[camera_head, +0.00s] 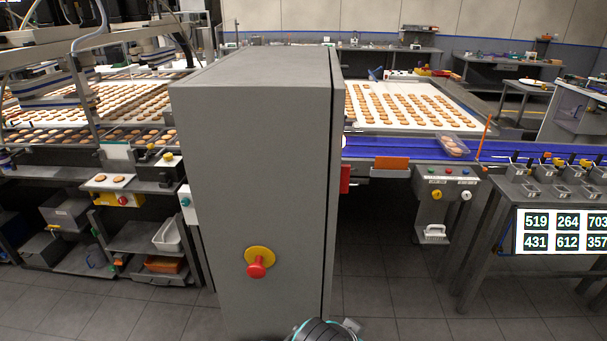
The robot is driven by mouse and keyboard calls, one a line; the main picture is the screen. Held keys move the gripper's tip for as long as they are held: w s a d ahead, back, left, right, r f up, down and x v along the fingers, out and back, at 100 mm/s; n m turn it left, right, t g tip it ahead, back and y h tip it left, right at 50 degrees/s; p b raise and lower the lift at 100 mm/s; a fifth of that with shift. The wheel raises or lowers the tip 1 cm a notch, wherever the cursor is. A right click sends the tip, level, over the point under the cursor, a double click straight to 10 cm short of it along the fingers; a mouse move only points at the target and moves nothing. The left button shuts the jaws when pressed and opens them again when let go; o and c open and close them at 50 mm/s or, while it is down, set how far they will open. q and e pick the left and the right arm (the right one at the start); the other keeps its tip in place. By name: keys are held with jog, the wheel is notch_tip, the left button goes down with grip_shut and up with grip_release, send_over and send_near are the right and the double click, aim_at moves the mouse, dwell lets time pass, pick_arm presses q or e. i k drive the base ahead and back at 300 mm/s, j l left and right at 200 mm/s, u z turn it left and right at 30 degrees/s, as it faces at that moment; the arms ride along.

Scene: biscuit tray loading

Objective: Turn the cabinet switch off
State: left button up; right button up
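A tall grey cabinet (240,170) stands upright in the middle, close in front of me. Its switch, a red knob (257,267) on a round yellow plate (260,252), sits low on the front face. Nothing covers the switch. Which setting the knob is at cannot be told. Neither gripper shows. A dark rounded part with a teal ring at the bottom edge looks like my own arm, and no fingers are visible on it.
Right of the cabinet, a blue conveyor (400,152) carries a clear tray (453,146) of biscuits. A control box (447,185) hangs below it. A bench (510,187) with number signs (562,232) stands at the right. Shelves (140,237) stand left. Grey floor is clear right of the cabinet.

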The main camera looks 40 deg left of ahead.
aim_at(345, 169)
jog(key=i+l+u, duration=0.15)
jog(key=u, duration=0.35)
jog(key=i+l+u, duration=0.2)
jog(key=u, duration=0.25)
jog(key=i+l+u, duration=0.2)
jog(key=u, duration=0.3)
jog(key=i+l+u, duration=0.1)
jog(key=l+u, duration=0.65)
jog(key=u, duration=0.2)
jog(key=i+l, duration=0.1)
jog(key=l, duration=1)
jog(key=i+l+z, duration=0.15)
jog(key=l+z, duration=0.25)
